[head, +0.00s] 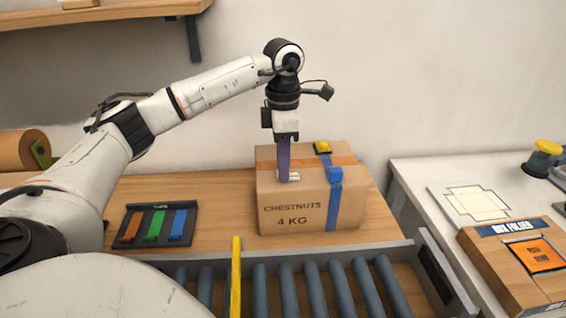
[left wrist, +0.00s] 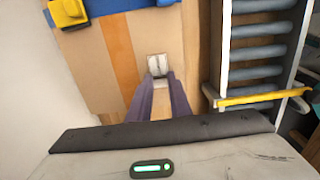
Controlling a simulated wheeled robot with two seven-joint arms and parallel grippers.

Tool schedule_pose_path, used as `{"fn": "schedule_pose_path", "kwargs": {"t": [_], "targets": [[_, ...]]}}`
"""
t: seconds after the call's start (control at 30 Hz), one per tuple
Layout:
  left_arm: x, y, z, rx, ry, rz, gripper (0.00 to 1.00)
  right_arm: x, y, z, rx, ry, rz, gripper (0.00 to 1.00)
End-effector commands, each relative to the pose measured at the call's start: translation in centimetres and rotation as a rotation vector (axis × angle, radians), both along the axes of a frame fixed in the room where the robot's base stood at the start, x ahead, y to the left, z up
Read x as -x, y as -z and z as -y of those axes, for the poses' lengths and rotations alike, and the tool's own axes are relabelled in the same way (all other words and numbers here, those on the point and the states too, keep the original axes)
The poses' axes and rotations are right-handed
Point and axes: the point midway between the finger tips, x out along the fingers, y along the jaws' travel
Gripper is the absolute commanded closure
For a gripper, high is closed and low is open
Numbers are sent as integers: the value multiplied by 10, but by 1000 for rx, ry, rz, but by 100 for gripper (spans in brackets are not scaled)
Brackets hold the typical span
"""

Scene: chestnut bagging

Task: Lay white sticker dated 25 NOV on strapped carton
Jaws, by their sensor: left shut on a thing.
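The strapped carton (head: 290,212) stands on the wooden table and reads "CHESTNUTS 4 KG". A blue strap (head: 334,200) and brown tape run over it. My left gripper (head: 284,179) points straight down at the carton's top, near its front edge and left of the strap. It is shut on a small white sticker (head: 292,177), which also shows at the purple fingertips in the left wrist view (left wrist: 156,64). The sticker is at or just above the cardboard; I cannot tell if it touches. Its print is too small to read. My right gripper is out of view.
A yellow piece (head: 323,147) sits on the carton's back edge by the strap. A roller conveyor (head: 290,285) with a yellow bar (head: 236,270) runs in front. A black tray (head: 190,210) holds coloured strips at left. A white table (head: 415,185) stands at right.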

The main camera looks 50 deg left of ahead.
Motion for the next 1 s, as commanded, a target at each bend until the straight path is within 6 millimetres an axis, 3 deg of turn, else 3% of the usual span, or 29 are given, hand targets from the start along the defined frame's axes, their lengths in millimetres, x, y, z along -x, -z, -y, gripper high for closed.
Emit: {"fn": "schedule_pose_path", "kwargs": {"t": [0.87,0.9,1.0], "targets": [[0,1,0,0,1,0,100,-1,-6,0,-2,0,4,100],[0,1,0,0,1,0,77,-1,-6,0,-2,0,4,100],[0,1,0,0,1,0,60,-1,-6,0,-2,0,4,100]]}}
